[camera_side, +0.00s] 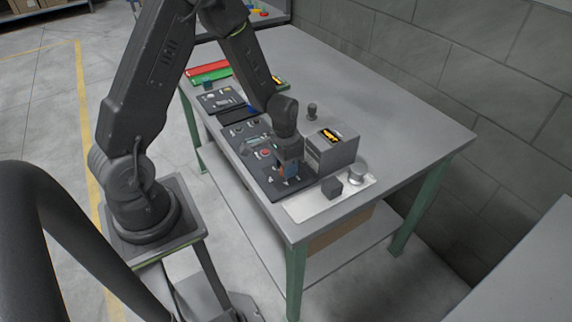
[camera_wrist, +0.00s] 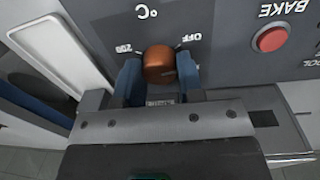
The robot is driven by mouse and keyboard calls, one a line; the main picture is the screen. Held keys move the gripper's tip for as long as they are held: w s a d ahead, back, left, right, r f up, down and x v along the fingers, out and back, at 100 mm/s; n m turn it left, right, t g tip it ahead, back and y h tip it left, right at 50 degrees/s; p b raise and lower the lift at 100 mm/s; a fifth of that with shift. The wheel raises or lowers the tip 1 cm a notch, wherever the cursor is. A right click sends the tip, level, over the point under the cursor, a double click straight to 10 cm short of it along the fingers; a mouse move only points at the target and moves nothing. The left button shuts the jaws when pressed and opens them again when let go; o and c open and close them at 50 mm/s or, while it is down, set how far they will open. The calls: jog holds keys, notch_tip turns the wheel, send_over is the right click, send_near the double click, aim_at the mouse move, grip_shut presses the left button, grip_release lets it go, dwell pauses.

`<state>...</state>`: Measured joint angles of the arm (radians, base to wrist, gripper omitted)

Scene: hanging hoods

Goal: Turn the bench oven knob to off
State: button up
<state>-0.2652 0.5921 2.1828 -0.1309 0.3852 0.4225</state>
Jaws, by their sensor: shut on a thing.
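The copper-brown oven knob (camera_wrist: 159,62) sits on a dark grey panel (camera_wrist: 215,50) in the wrist view. The panel's print is upside down there: "OFF" is just right of the knob, "200" just left, and "°C" above. My gripper (camera_wrist: 158,72) has one blue finger on each side of the knob and is shut on it. The direction the knob points cannot be made out. In the side view my gripper (camera_side: 290,168) reaches down onto the front end of the dark panel (camera_side: 262,180) and hides most of the knob.
A red button (camera_wrist: 270,38) marked "BAKE" is on the same panel. A grey box (camera_side: 333,152) with a yellow label stands close to the right of my gripper. A white plate (camera_side: 315,207) carries a dark cube (camera_side: 331,187) and a round metal knob (camera_side: 358,173). The table's right side is clear.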

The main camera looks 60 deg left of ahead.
jog(key=shift+n, duration=2)
jog(key=o, duration=0.9)
jog(key=r, duration=1.3)
jog(key=shift+s+a+r, duration=0.15)
jog(key=shift+a+r, duration=0.2)
jog(key=shift+r, duration=0.05)
jog(key=s+d+r+m+t, duration=0.1)
jog(key=s+d+r+t, duration=0.1)
jog(key=s+d+r, duration=0.1)
jog(key=s+d+r+m+t, duration=0.1)
jog(key=s+d+r, duration=0.2)
jog(key=s+r, duration=0.3)
jog(key=s+d+r+m+t, duration=0.1)
jog(key=s+d+r+t, duration=0.1)
jog(key=s+r, duration=0.3)
jog(key=shift+s+d+r+m+t+y, duration=0.15)
jog(key=shift+d+m+t+y, duration=0.15)
jog(key=shift+d, duration=0.3)
